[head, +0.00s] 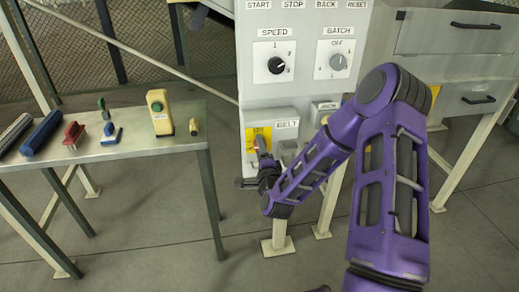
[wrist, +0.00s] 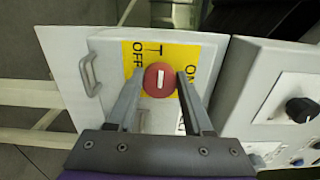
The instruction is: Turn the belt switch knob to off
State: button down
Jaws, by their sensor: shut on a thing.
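The belt switch knob (wrist: 160,77) is round and red with a white mark, on a yellow plate (wrist: 171,50) on a grey box (wrist: 105,50). In the wrist view OFF stands to its left and ON to its right. The white mark runs up and down the picture, between the words, roughly in line with a black T-shaped mark. My gripper (wrist: 160,88) has a finger on each side of the knob and is shut on it. In the head view my gripper (head: 262,165) is at the box labelled BELT (head: 286,125), covering part of the yellow plate.
Above the belt box is a panel with a SPEED knob (head: 276,65) and a BATCH knob (head: 338,62). A handle (wrist: 90,78) sticks out beside the yellow plate. At left a table (head: 140,142) holds several tools and a beige device (head: 159,112). A drawer cabinet (head: 455,65) stands at right.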

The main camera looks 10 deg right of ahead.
jog(key=shift+n, duration=0.3)
jog(key=shift+c, duration=1.5)
grip_release()
jog(key=s+p, duration=0.7)
jog(key=s, duration=1)
jog(key=shift+s, duration=0.25)
